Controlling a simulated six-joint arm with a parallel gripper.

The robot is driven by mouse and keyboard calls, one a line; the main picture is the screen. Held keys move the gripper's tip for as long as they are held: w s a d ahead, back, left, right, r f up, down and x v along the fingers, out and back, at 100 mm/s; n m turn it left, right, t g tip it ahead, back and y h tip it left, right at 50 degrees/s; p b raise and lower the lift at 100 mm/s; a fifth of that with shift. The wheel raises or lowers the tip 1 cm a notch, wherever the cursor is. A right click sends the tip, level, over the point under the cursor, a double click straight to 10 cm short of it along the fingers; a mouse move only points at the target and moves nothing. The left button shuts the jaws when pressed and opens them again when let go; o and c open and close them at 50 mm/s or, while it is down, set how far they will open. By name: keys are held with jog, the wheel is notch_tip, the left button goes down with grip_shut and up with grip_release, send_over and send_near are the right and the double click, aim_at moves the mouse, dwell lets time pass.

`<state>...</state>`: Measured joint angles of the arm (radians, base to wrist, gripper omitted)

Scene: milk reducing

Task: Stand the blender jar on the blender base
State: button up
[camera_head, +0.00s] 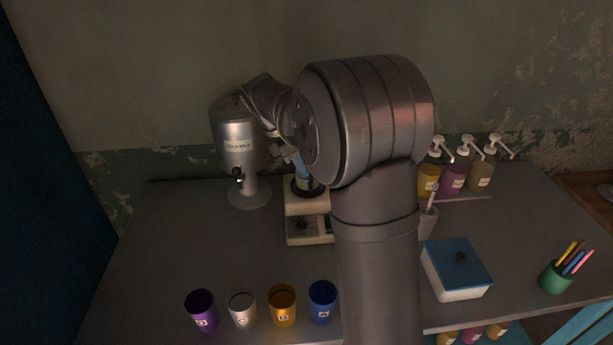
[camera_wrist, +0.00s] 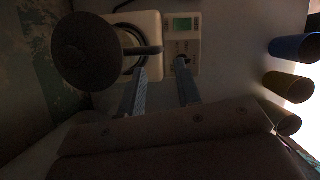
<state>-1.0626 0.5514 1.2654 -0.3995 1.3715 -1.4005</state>
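The blender base (camera_head: 293,226) is cream-white and stands on the table below my wrist. In the wrist view the base (camera_wrist: 151,22) shows a dark ring and a front panel with a green display. The blender jar (camera_wrist: 87,52) shows its dark round top and a handle bar reaching right. It is over the back part of the base; whether it is fully seated cannot be told. My gripper (camera_wrist: 160,68) has its two fingers apart, with the handle's end at the gap between the tips. In the head view my arm hides most of the jar and gripper.
A milk dispenser (camera_head: 238,150) stands left of the base. Purple (camera_head: 201,309), white (camera_head: 243,309), orange (camera_head: 282,304) and blue (camera_head: 322,301) cups line the front edge. Pump bottles (camera_head: 453,178), a blue-lidded box (camera_head: 456,270) and a pencil cup (camera_head: 556,278) are right.

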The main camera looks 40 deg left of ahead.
jog(key=v, duration=0.5)
jog(key=shift+r, duration=0.15)
jog(key=x, duration=1.2)
dwell(0.4)
jog(key=shift+s+a, duration=0.1)
jog(key=shift+s, duration=0.05)
